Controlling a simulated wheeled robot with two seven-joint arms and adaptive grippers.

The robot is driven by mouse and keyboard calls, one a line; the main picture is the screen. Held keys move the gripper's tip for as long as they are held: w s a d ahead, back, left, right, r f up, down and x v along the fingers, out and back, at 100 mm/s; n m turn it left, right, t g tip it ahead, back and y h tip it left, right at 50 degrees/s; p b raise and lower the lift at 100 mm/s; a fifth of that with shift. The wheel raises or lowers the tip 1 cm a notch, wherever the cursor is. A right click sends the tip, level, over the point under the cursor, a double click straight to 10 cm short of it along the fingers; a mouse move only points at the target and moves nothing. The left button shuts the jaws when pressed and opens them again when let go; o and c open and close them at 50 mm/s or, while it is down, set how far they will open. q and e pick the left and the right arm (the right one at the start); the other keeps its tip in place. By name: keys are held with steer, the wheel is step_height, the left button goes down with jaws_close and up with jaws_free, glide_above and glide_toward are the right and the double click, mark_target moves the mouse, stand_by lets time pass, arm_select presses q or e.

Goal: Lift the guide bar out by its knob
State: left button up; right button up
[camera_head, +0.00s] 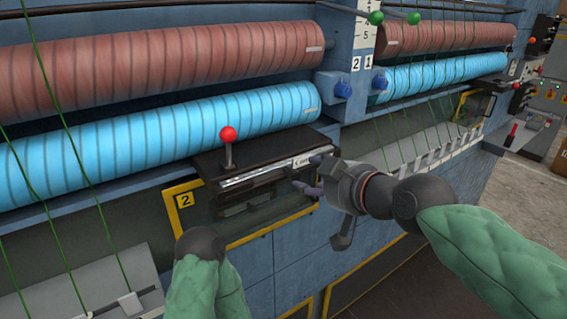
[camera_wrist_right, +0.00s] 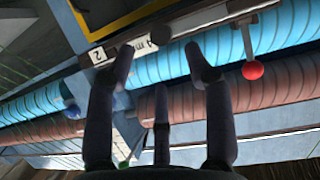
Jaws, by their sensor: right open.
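The red ball knob (camera_head: 228,134) stands on a short stem at the left part of a dark housing. The guide bar (camera_head: 255,173) is a pale metal strip lying along the housing's front, with a white label toward its right end. My right gripper (camera_head: 318,173) is by the bar's right end, apart from the knob, its fingers spread and empty. In the right wrist view the spread fingers (camera_wrist_right: 164,75) show, with the red knob (camera_wrist_right: 252,70) to their right, outside them. My left arm's green sleeve shows at the bottom, but its gripper is out of view.
Blue rollers (camera_head: 150,140) and brown rollers (camera_head: 180,55) run above the housing. A yellow frame (camera_head: 275,226) marked 2 surrounds the opening below. Green cords (camera_head: 60,190) hang at the left. A blue post (camera_head: 345,75) stands between the two stations.

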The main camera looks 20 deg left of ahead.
mark_target(297, 174)
steer(key=shift+s+p+x, duration=0.2)
steer(key=shift+p+x, duration=0.25)
steer(key=shift+x, duration=2.6)
steer(key=shift+a+f, duration=0.1)
steer(key=shift+a, duration=0.05)
jaws_close()
